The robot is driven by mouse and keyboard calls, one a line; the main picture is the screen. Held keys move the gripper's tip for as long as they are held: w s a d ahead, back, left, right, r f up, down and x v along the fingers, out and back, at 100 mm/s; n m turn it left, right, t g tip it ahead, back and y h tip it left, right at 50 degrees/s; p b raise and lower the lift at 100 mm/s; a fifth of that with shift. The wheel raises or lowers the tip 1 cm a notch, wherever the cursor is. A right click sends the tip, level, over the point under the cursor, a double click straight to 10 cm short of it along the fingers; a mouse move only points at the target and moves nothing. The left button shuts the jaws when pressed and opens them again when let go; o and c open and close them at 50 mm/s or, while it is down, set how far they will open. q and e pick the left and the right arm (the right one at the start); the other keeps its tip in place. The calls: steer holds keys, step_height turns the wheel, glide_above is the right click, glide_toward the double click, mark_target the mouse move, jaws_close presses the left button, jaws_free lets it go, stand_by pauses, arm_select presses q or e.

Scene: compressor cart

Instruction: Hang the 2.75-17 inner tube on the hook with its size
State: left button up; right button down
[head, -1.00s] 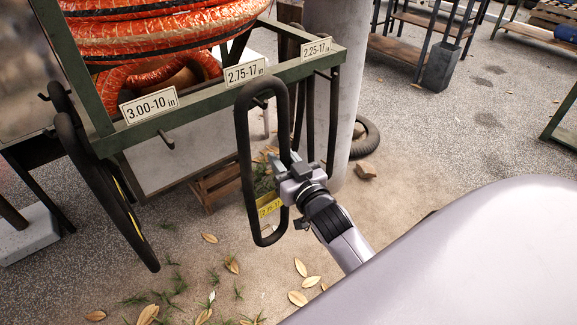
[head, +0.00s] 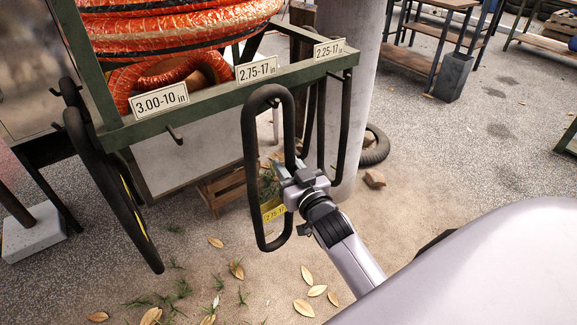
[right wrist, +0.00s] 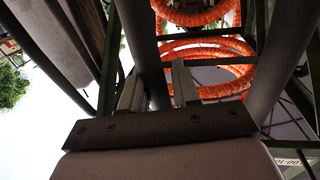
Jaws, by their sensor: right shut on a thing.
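The 2.75-17 inner tube (head: 252,181) is a long black loop with a yellow size label (head: 274,211) low on it. My right gripper (head: 291,172) is shut on its right-hand side, about halfway down; the wrist view shows the fingers (right wrist: 158,88) at a dark tube. The tube hangs upright in front of the rack rail, below the 2.75-17 plate (head: 257,69). The hook (head: 273,103) under that plate shows inside the top of the loop. I cannot tell whether the tube rests on it. My left gripper is not in view.
The 3.00-10 plate (head: 160,99) is at left above a bare hook (head: 175,135); dark tubes (head: 105,180) hang beyond it. The 2.25-17 plate (head: 329,48) is at right, with a tube (head: 344,125) hanging below. A grey column (head: 358,90) stands close behind.

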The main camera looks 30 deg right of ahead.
stand_by(0.3)
steer(key=c, duration=0.8)
jaws_free()
steer(key=shift+o, duration=0.2)
steer(key=shift+s+a, duration=0.25)
steer(key=shift+s, duration=1.55)
steer(key=shift+s+a, duration=0.2)
steer(key=shift+s, duration=1.55)
